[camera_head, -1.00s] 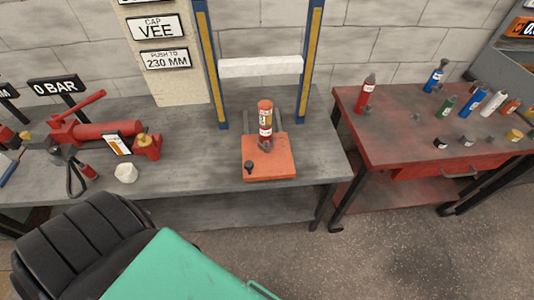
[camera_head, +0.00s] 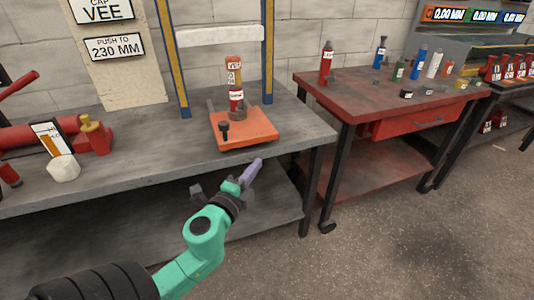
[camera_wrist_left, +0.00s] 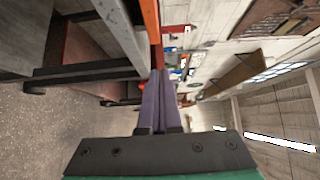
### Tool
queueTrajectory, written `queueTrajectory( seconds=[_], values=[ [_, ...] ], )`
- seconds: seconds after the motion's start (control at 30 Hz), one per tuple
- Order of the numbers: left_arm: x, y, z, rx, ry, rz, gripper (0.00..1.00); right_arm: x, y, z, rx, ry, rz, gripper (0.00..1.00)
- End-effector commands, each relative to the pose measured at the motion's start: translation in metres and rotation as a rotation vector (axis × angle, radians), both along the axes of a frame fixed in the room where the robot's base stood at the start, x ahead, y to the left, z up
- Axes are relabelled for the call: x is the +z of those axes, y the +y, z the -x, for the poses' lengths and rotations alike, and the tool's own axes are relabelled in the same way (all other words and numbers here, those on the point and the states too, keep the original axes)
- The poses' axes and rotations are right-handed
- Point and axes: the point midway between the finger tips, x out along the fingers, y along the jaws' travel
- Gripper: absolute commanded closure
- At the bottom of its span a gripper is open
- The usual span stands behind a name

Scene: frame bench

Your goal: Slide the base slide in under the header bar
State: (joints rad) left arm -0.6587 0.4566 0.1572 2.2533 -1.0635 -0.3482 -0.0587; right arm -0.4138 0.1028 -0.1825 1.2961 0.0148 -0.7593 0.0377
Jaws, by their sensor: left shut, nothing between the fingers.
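The base slide is an orange plate (camera_head: 250,132) with a small dark knob (camera_head: 223,131) at its front left, lying on the grey bench. A red and orange ram (camera_head: 235,82) labelled VEE stands upright on a dark foot at the plate's back. The white header bar (camera_head: 219,34) spans the blue and yellow uprights above and behind the plate. My left gripper (camera_head: 253,173) is shut and empty, below and in front of the bench edge, apart from the plate. Its purple fingers (camera_wrist_left: 160,98) lie together in the left wrist view. My right gripper is not in view.
A red pump (camera_head: 30,137) and a white block (camera_head: 63,168) sit on the bench at left. A red table (camera_head: 345,95) with bottles stands at right. The grey bench's front edge (camera_head: 170,175) lies between my left gripper and the bench top.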

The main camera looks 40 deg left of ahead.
Motion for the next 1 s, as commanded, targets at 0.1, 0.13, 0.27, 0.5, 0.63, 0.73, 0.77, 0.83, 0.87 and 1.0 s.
queueTrajectory(
  seconds=[0.1, 0.13, 0.27, 0.5, 0.63, 0.73, 0.77, 0.83, 0.87, 1.0],
  values=[
    [0.005, 0.005, -0.026, -0.001, -0.004, -0.003, 1.0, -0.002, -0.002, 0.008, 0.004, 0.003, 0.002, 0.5],
    [0.005, 0.006, -0.032, -0.001, -0.003, -0.004, 1.0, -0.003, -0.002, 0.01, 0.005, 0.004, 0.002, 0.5],
    [0.004, 0.012, -0.061, 0.002, -0.003, -0.002, 1.0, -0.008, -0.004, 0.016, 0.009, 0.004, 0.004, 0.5],
    [0.0, 0.037, -0.095, 0.003, 0.0, -0.001, 1.0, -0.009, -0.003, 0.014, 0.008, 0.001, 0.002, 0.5],
    [0.0, 0.046, -0.101, 0.002, 0.001, 0.001, 1.0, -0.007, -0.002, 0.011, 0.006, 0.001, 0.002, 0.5],
    [0.0, 0.048, -0.102, 0.002, 0.001, 0.003, 1.0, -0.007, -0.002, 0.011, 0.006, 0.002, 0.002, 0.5],
    [0.0, 0.048, -0.102, 0.002, 0.001, 0.004, 1.0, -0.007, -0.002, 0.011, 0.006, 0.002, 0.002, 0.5],
    [0.0, 0.048, -0.102, 0.001, 0.001, 0.004, 1.0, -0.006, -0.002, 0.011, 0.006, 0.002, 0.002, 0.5],
    [0.0, 0.048, -0.102, 0.001, 0.001, 0.004, 1.0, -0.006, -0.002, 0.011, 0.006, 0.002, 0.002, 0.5],
    [0.0, 0.049, -0.103, 0.001, 0.001, 0.003, 1.0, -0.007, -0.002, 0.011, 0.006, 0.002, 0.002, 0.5]
  ],
)
